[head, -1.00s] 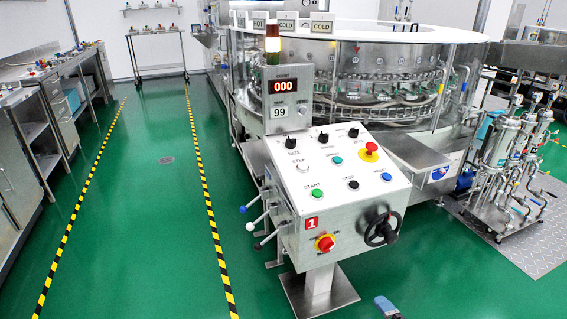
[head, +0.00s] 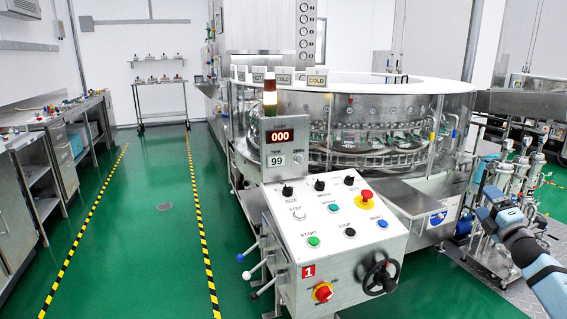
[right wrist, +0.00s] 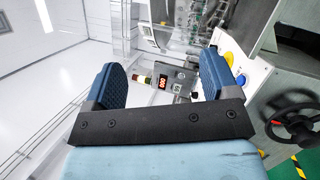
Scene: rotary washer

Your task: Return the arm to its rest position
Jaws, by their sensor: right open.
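My right arm (head: 545,278) reaches in from the lower right of the head view. Its gripper (head: 489,205) is raised to the right of the control panel, in front of the steel filter housings. In the right wrist view the two blue finger pads of the gripper (right wrist: 160,72) stand wide apart with nothing between them. The jaws are open. The control panel's counter display (right wrist: 164,83) shows small and tilted beyond the gap. My left gripper is not in view.
The control panel (head: 330,215) stands in front of the round washer (head: 350,120), with a black handwheel (head: 380,277) low on its front. Steel filter housings (head: 500,180) stand at the right. Benches (head: 30,160) line the left wall. The green floor (head: 160,260) is clear.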

